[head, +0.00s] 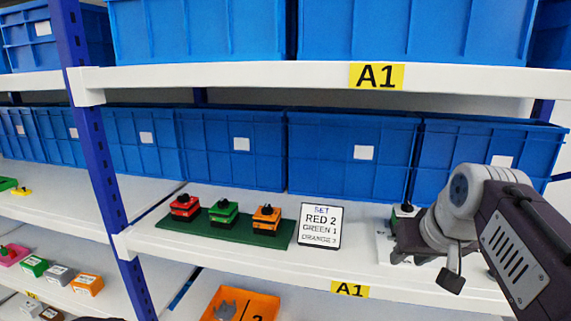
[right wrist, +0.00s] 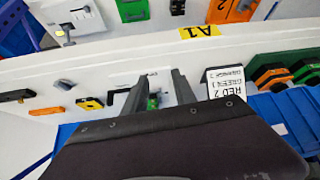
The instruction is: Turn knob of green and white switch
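The green and white switch (head: 404,211) stands on the middle shelf at the right in the head view, with a dark upright part on top. My right gripper (head: 425,265) is in front of it and covers much of it. In the right wrist view, my right gripper (right wrist: 158,82) is open, its two grey fingers apart. A small green part of the switch (right wrist: 153,103) shows between them. I cannot tell whether a finger touches it. The knob's position is hidden. My left gripper is not in view.
A sign (head: 320,226) reading red 2, green 1, orange 3 stands left of my gripper. Beyond it, a green board (head: 168,224) carries red (head: 185,207), green (head: 224,212) and orange (head: 266,217) switches. Blue bins (head: 345,155) stand behind. The upper shelf edge (head: 230,76) is overhead.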

